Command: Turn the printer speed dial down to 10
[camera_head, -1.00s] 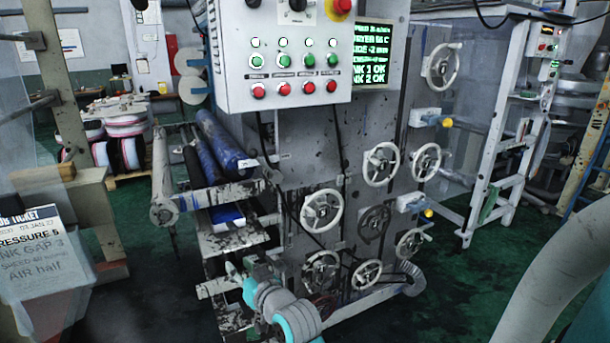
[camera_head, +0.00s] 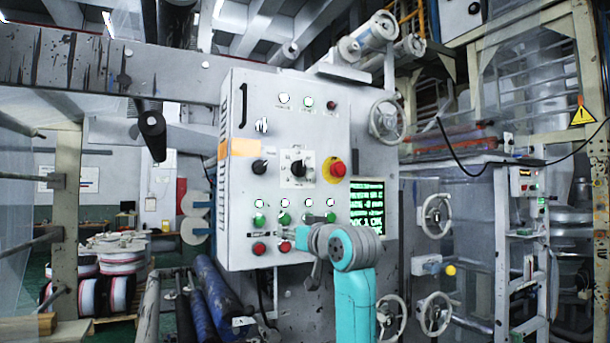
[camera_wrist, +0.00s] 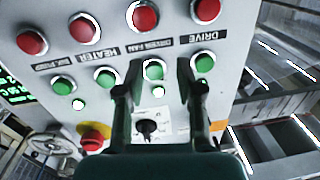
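A black dial (camera_head: 298,168) on a white marked plate sits mid-panel on the grey control box (camera_head: 235,100), between a plain black knob (camera_head: 259,167) and a red stop button on yellow (camera_head: 337,169). Its setting is too small to read. My gripper (camera_head: 284,235) is at the lower button rows, below the dial. In the wrist view the fingers of my gripper (camera_wrist: 154,86) are spread, with nothing held. The dial (camera_wrist: 147,128) shows between them, farther up the panel, and the red stop button (camera_wrist: 94,140) is to its left.
Green buttons (camera_head: 285,218) and red buttons (camera_head: 259,248) lie close around my gripper. A green-text screen (camera_head: 367,207) is right of the box. A handwheel (camera_head: 387,118) stands beside the box at upper right. Blue rollers (camera_head: 215,290) are below left.

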